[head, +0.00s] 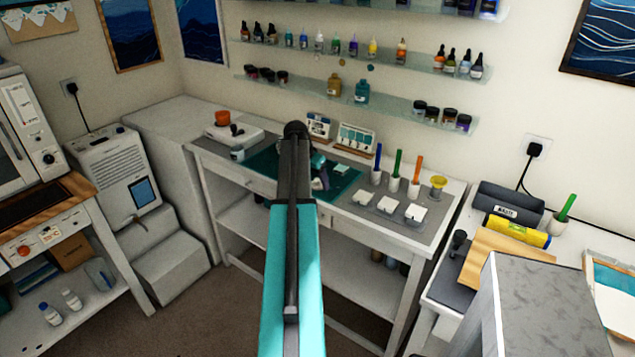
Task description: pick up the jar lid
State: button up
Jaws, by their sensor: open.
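My arm reaches over the worktable and hides part of its middle. My gripper (319,183) shows only in part beside the arm, low over the teal mat (262,163); it is open and I see nothing held in it. I cannot pick out the jar lid for certain. A small dark object (237,130) lies by the white scale (233,135), left of my gripper, too small to identify. A small pale jar (237,153) stands in front of the scale. Small teal pieces (341,169) lie on the mat to the right of my gripper.
An orange cup (222,117) stands behind the scale. Right of the mat are white pads (388,204), coloured sticks in white holders (393,184) and a yellow cup (437,187). Two display cards (355,138) stand behind. Glass shelves (350,97) with bottles hang above.

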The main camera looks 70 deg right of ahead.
jog(key=shift+f, duration=0.15)
dwell(0.4)
jog(key=c, duration=1.1)
